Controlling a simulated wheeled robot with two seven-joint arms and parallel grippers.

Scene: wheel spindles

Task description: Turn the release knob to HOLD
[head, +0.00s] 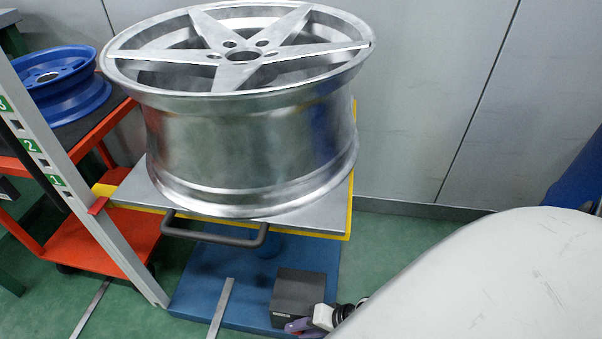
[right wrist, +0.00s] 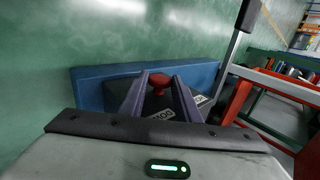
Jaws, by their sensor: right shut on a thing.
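The red release knob (right wrist: 158,83) shows in the right wrist view on a dark control box (right wrist: 120,86). The box also stands on the blue base in the head view (head: 300,287). My right gripper (right wrist: 159,88) is shut on the knob, one finger on each side of it. In the head view the right gripper (head: 303,325) is low, at the box's front, partly cut off by the frame edge; the knob is hidden there. Pale labels (right wrist: 163,115) lie beside the knob, too small and angled to read surely. I cannot tell which mark the knob points at. My left gripper is not in view.
A large silver wheel (head: 250,150) lies on the lift table (head: 320,215) above the blue base (head: 205,275). A grey handle (head: 215,236) juts from the table's front. A numbered post (head: 75,185) and a red cart (head: 115,240) with a blue wheel (head: 75,95) stand left.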

